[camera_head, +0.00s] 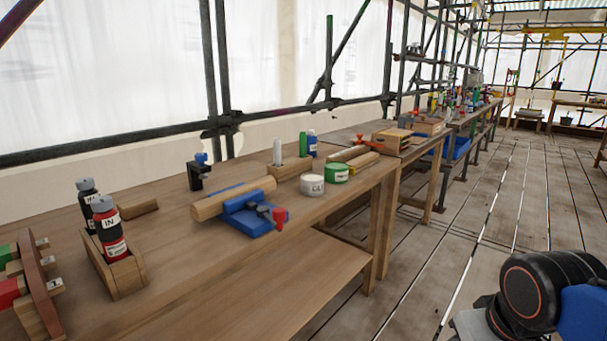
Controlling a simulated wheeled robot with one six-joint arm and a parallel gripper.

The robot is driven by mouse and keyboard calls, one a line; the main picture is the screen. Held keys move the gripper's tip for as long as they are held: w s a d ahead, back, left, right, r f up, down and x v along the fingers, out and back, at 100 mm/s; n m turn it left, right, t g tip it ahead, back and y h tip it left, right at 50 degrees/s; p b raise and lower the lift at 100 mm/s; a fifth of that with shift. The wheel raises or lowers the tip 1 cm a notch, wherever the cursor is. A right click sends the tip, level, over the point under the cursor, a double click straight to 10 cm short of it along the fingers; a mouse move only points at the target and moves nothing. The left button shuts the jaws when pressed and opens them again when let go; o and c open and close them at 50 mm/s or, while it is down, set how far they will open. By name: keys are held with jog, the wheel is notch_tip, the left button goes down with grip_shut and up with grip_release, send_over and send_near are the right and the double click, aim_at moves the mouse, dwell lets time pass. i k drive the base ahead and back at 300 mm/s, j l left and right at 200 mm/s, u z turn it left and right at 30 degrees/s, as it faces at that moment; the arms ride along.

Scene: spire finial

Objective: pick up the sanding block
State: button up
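I cannot tell for sure which thing is the sanding block. A small flat brown wooden block (139,209) lies on the near workbench, behind the bottle holder. Either is too small and plain to identify as the sanding block. My gripper is not in view; only a black and blue part of my arm shows at the lower right, off the bench.
The wooden workbench (190,250) runs back along the left. On it stand a bottle holder (128,273) with dark and red bottles, a blue vice (250,212) with a wooden roller (233,199), and white and green tins (312,185).

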aim_at(135, 207)
jog(key=u, duration=1.3)
